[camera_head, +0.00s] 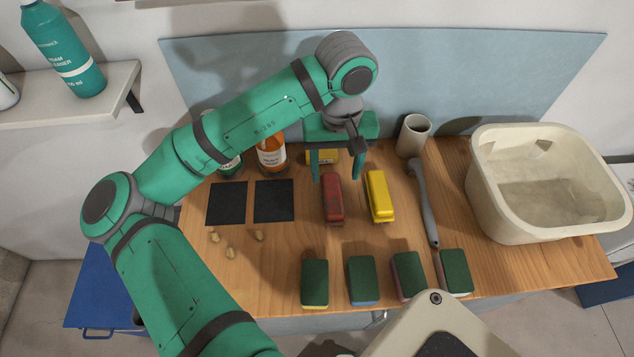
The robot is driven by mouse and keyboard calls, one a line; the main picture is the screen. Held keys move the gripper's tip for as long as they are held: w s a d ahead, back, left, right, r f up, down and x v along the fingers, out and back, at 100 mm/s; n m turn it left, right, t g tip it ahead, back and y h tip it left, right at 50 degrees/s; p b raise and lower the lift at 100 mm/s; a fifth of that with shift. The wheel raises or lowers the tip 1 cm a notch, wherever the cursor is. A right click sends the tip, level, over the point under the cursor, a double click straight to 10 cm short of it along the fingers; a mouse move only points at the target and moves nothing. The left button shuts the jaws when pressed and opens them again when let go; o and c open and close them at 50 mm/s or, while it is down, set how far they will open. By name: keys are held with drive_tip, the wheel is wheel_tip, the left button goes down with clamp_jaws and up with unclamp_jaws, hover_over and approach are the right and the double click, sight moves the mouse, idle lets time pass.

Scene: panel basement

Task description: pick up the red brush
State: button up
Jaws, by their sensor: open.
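The red brush (333,203) lies on the wooden bench (255,285), long side running away from me, right of two black squares and left of a yellow brush (380,197). My gripper (330,170) is open and points down near the far end of the red brush. Its left finger shows beside that end, and the gap between the fingers looks empty. From this single view I cannot tell how high the fingertips are above the brush.
Several green-topped sponges (314,284) line the near edge. An orange bottle (271,156) and black squares (273,201) are left. A yellow item (322,157) lies behind my gripper.

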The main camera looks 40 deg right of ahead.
sight(333, 192)
wheel_tip(333, 192, down, 5)
drive_tip(key=shift+w+r, duration=0.1)
drive_tip(key=shift+r, duration=0.1)
drive_tip(key=shift+a+f, duration=0.2)
drive_tip(key=shift+f, duration=2.75)
drive_tip(key=c, duration=1.1)
